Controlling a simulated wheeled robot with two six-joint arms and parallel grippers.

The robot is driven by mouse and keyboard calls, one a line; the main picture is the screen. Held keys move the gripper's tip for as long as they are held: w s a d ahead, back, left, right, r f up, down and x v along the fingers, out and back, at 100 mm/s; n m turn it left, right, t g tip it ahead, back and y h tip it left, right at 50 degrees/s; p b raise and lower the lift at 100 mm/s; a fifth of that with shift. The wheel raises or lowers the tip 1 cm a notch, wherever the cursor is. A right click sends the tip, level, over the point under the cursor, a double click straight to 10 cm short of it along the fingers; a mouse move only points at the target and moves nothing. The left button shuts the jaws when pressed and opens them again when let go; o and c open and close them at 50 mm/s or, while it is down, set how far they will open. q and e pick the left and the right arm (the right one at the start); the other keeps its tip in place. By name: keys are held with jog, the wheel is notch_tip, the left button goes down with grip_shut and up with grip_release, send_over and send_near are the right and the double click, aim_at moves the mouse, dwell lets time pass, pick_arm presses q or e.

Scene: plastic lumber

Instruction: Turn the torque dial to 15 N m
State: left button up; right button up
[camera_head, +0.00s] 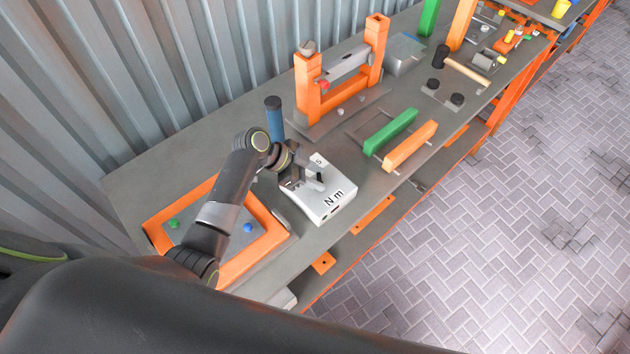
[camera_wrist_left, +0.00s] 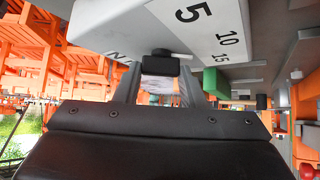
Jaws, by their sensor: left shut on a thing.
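The torque dial's white box (camera_head: 338,206) sits on the grey bench, with black lettering on its front side. In the left wrist view its white face (camera_wrist_left: 222,17) carries the numbers 5, 10 and 15. My left gripper (camera_head: 312,180) is over the box, shut on the dial's knob. In the left wrist view a dark block (camera_wrist_left: 160,65) shows between the fingers of the gripper (camera_wrist_left: 160,88). The gripper hides much of the dial in the head view. I cannot tell which number the dial points at. My right gripper is not in view.
An orange-framed tray (camera_head: 264,246) with green and blue knobs lies left of the box. Green (camera_head: 390,131) and orange (camera_head: 410,146) bars lie to the right, near an orange frame (camera_head: 308,88). The bench's front edge is close to the box.

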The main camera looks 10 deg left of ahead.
pick_arm(q)
jog(key=shift+m+g+b, duration=0.6)
jog(key=shift+m+b, duration=0.05)
jog(key=shift+m, duration=0.15)
jog(key=o, duration=1)
jog(key=shift+a, duration=0.1)
jog(key=shift+b+v, duration=2)
jog(key=shift+v, duration=6.6)
jog(key=shift+w+a, duration=0.1)
jog(key=shift+w, duration=0.05)
